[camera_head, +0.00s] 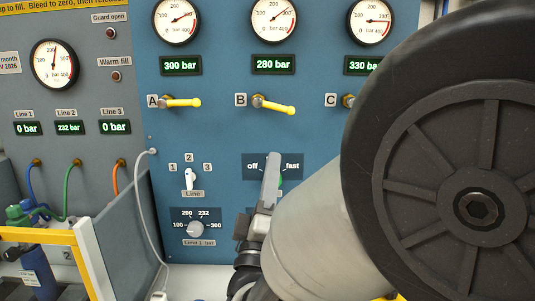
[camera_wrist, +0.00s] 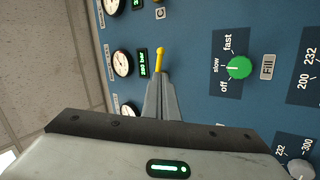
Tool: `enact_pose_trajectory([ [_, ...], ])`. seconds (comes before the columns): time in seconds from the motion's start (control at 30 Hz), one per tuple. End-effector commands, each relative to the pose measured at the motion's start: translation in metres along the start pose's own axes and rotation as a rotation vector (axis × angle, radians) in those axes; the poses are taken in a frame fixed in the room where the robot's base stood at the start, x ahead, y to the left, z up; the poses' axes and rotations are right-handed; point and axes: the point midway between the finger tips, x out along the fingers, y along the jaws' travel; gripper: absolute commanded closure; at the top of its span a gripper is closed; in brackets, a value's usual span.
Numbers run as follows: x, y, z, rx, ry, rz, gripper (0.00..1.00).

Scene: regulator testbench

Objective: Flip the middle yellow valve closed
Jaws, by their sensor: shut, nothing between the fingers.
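The middle yellow valve, labelled B (camera_head: 274,105), is on the blue panel below the 280 bar display. Its lever lies nearly flat, pointing right and slightly down. My gripper (camera_head: 271,157) is shut and empty, with its grey fingertips below this lever in the head view. In the wrist view, the yellow lever (camera_wrist: 160,57) shows just beyond the fingertips (camera_wrist: 159,77), next to the 280 bar display. The fingers hide the lever's base there, and I cannot tell whether they touch it.
Yellow valve A (camera_head: 184,103) lies left, its lever also flat. Valve C (camera_head: 347,101) is mostly hidden behind my arm. The green fill knob (camera_wrist: 239,67) and its off/fast plate (camera_head: 288,164) are close to my fingers. The white line selector (camera_head: 189,178) is lower left.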

Motion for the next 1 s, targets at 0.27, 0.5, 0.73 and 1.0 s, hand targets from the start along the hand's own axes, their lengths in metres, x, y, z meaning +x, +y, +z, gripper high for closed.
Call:
enact_pose_trajectory([
  [0.27,0.053,0.001,0.001,0.003,-0.001,0.004,1.00],
  [0.5,0.097,0.001,0.000,0.002,0.001,0.002,1.00],
  [0.73,0.117,0.000,0.000,0.002,0.002,0.000,1.00],
  [1.0,0.119,0.000,0.000,0.002,0.002,0.000,1.00],
])
